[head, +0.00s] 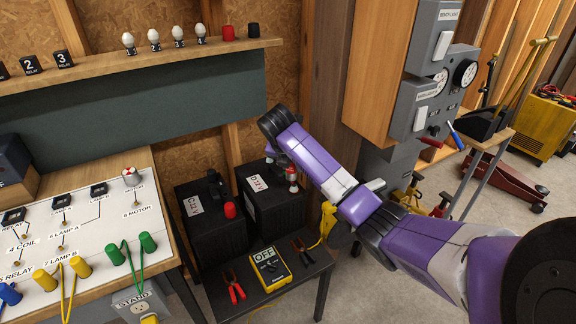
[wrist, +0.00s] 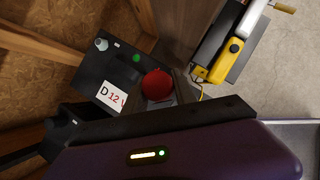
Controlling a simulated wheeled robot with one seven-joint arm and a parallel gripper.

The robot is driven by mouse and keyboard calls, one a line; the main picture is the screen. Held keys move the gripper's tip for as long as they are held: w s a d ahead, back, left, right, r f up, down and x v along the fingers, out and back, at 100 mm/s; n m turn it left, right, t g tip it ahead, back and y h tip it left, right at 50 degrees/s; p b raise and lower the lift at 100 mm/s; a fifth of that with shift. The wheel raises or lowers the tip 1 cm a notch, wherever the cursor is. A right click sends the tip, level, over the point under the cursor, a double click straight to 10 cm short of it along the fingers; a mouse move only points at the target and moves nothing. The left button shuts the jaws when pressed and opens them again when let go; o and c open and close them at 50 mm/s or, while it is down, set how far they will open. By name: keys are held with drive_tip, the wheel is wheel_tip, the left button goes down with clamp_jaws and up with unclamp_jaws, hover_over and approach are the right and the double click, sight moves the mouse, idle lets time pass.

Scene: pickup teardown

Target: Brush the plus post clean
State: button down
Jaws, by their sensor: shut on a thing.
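My gripper (head: 283,160) is over the right-hand battery, marked D (head: 268,205), and points down. It is shut on a small red and grey tool (head: 292,180), which looks like the post brush. In the wrist view the tool's round red top (wrist: 157,85) shows between the dark fingers. The tool stands at the right end of the battery top, where it hides the post under it. I cannot tell whether it touches that post. The wrist view also shows battery D (wrist: 90,75), its 12 V label, a green dot and a bare grey post (wrist: 101,44) at the far corner.
Battery C (head: 205,230), with a red cap, stands just left on the same low dark bench. A yellow meter (head: 270,266) and red-handled pliers or clamps (head: 234,286) lie in front. A white wiring board (head: 85,230) is left; a wooden post rises behind.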

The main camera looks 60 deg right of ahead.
sight(294, 185)
drive_tip(key=shift+s+d+r, duration=0.1)
drive_tip(key=shift+s+d, duration=0.05)
drive_tip(key=shift+d, duration=0.5)
drive_tip(key=shift+n, duration=0.3)
wheel_tip(294, 185, down, 5)
drive_tip(key=b, duration=0.5)
drive_tip(key=shift+b, duration=0.35)
drive_tip(key=shift+r+p, duration=0.1)
drive_tip(key=shift+p, duration=0.5)
drive_tip(key=shift+f, duration=0.85)
idle(0.5)
drive_tip(key=shift+s+r+n+t+p, duration=0.1)
drive_tip(key=shift+r+n+t+p, duration=0.15)
drive_tip(key=shift+n+t+p, duration=0.4)
drive_tip(key=shift+d+n+p, duration=0.1)
drive_tip(key=shift+n+p, duration=0.4)
drive_tip(key=shift+n, duration=0.05)
drive_tip(key=shift+w+f+n+t+y+p, duration=0.15)
drive_tip(key=shift+n+t+y, duration=0.2)
drive_tip(key=shift+n, duration=0.35)
drive_tip(key=shift+w+f+n+t+y+p, duration=0.15)
drive_tip(key=shift+n+t+y, duration=0.15)
drive_tip(key=shift+n, duration=0.4)
